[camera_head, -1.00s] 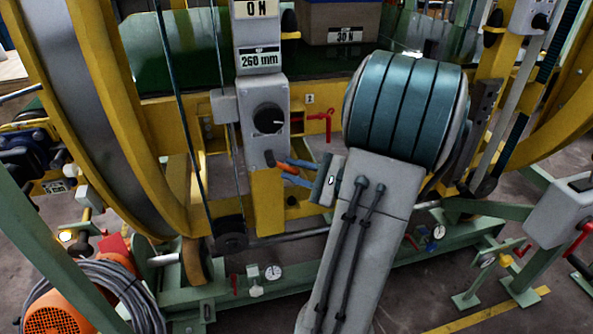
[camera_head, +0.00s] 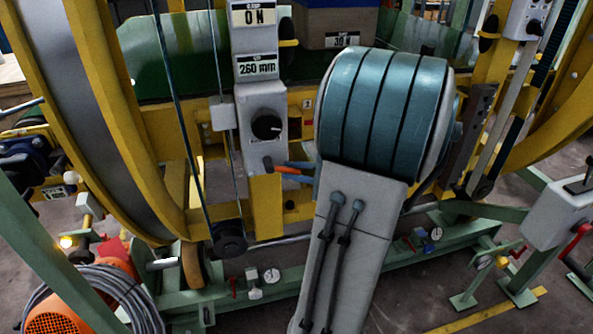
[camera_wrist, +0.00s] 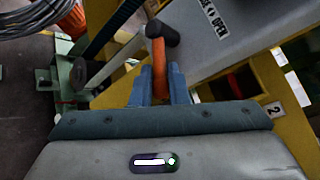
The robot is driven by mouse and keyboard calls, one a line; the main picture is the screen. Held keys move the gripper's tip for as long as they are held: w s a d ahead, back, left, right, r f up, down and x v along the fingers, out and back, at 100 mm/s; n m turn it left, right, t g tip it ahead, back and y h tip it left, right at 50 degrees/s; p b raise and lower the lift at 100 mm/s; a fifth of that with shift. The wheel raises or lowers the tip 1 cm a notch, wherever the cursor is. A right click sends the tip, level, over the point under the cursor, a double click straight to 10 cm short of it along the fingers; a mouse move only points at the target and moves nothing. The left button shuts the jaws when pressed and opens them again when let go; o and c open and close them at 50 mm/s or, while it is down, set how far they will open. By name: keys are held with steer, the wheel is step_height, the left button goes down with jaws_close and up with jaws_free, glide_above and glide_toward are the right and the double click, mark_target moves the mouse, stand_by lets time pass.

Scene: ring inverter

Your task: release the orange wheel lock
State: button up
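The orange wheel lock (camera_head: 287,170) is a short orange lever with a dark end, low on the grey control box (camera_head: 262,105) on the yellow frame. In the wrist view the orange lever (camera_wrist: 158,68) runs from a dark round pivot down between my blue fingers. My gripper (camera_wrist: 159,88) has one finger on each side of it, with no clear gap, so it looks shut on the lever. The lower end of the lever is hidden between the fingers. In the head view my arm hides most of the gripper.
A black dial (camera_head: 266,127) is on the box above the lever. A large yellow wheel rim (camera_head: 105,120) stands at left, with thin cables beside the box. A green base rail (camera_head: 300,278) with small gauges runs below. An orange motor (camera_head: 62,312) and coiled cable are at lower left.

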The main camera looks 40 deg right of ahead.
steer(key=shift+o, duration=0.3)
steer(key=shift+s, duration=0.1)
steer(key=p+v, duration=0.1)
steer(key=v, duration=1.2)
steer(key=shift+s+d, duration=0.25)
steer(key=shift+s, duration=0.1)
